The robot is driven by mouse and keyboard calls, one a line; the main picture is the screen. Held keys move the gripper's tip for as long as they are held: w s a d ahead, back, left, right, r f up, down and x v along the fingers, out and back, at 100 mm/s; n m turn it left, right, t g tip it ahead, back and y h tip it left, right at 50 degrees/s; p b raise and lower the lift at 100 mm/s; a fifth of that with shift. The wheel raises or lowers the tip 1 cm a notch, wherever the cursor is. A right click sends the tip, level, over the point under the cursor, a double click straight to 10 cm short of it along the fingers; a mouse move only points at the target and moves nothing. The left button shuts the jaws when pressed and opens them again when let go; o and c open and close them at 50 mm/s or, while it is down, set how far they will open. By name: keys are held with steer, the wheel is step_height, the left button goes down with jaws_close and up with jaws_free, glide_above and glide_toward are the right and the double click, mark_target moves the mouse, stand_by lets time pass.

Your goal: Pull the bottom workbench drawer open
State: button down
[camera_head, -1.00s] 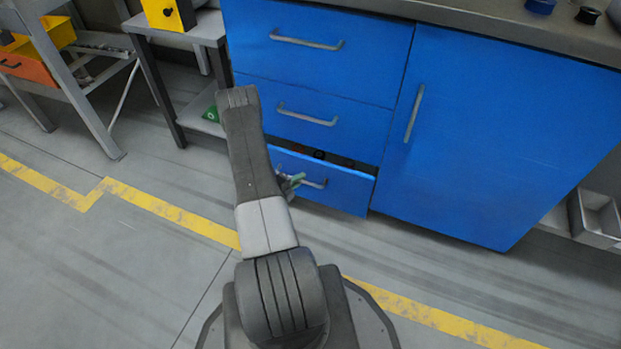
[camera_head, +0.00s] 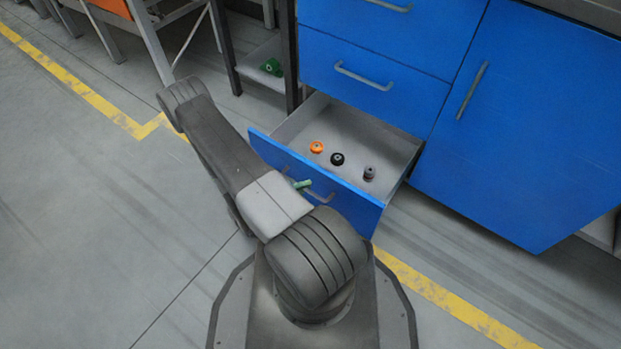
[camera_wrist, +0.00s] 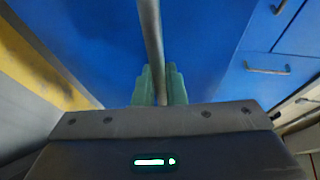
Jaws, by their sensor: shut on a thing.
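The bottom drawer (camera_head: 349,199) of the blue workbench stands well out from the cabinet, and its light grey inside shows. An orange round part (camera_head: 317,147), a black one (camera_head: 337,159) and a grey one (camera_head: 369,173) lie in it. My gripper (camera_head: 302,184) is at the drawer front, with its green fingers partly hidden by my arm. In the wrist view, the green fingers (camera_wrist: 160,88) are shut on the drawer's grey bar handle (camera_wrist: 151,35). The blue drawer front (camera_wrist: 90,45) lies just beyond.
Two upper drawers, including the middle drawer (camera_head: 375,75), are shut. The cabinet door (camera_head: 530,120) at right is shut. A metal side table (camera_head: 260,60) with a green object (camera_head: 271,67) stands left of the workbench. Open floor (camera_head: 100,230) lies at left.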

steer(key=shift+s+a, duration=0.55)
steer(key=shift+s, duration=0.2)
steer(key=c, duration=1.5)
jaws_free()
steer(key=p+v, duration=0.2)
steer(key=v, duration=1.1)
steer(key=shift+s+a+p, duration=0.2)
steer(key=shift+a+p, duration=0.15)
steer(key=shift+p, duration=0.05)
steer(key=shift+r, duration=0.1)
steer(key=b+x, duration=0.2)
steer(key=x, duration=1.1)
steer(key=shift+w+d+b, duration=0.15)
steer(key=shift+d+b, duration=0.2)
steer(key=shift+b, duration=0.05)
